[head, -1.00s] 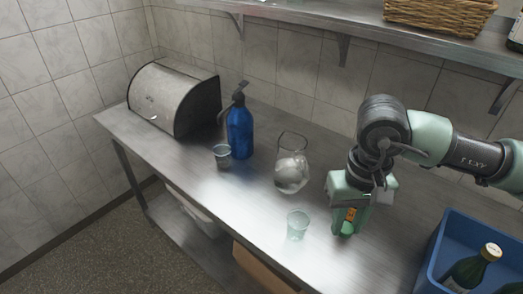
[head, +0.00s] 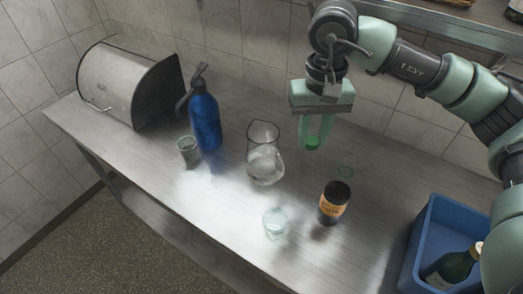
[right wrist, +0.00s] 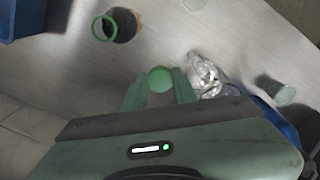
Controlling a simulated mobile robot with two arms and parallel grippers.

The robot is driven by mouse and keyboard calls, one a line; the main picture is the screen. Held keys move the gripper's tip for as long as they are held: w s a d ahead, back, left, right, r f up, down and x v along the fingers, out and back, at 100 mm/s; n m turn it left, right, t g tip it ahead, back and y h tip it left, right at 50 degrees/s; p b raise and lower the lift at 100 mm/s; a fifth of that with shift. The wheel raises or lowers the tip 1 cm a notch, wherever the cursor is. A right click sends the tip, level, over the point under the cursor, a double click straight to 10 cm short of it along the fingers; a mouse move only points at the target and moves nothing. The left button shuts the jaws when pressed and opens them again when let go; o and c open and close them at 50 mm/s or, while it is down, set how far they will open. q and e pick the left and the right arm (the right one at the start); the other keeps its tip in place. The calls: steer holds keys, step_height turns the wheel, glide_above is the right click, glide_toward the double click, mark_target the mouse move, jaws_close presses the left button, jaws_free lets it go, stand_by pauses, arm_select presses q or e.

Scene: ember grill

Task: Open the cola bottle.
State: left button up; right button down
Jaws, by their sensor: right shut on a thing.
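The cola bottle (head: 334,204), dark with an orange label, stands upright on the steel counter; it also shows in the right wrist view (right wrist: 124,24). A thin green ring (head: 345,172) shows just above its dark body; I cannot tell whether it sits on the neck. My right gripper (head: 313,141) is above the counter, up and left of the bottle and apart from it. It is shut on a small green cap (head: 312,143), which also shows between the fingers in the right wrist view (right wrist: 160,78). My left gripper is not in view.
A glass jug (head: 264,165) stands left of the bottle, with a clear glass (head: 275,222) nearer the front. A blue crate (head: 412,262) holds a green bottle (head: 455,265) at right.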

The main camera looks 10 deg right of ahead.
steer(key=w+d+r+m+p, duration=0.2)
steer(key=w+r, duration=0.3)
steer(key=b, duration=0.4)
glide_above(305, 176)
step_height(305, 176, down, 6)
steer(key=shift+m, duration=0.4)
step_height(305, 176, down, 14)
steer(key=p, duration=0.3)
steer(key=shift+f, duration=0.2)
step_height(305, 176, down, 4)
steer(key=shift+f+p, duration=0.25)
steer(key=shift+p, duration=0.45)
steer(key=shift+f+b, duration=0.35)
steer(key=c, duration=1.1)
jaws_free()
steer(key=shift+r, duration=0.1)
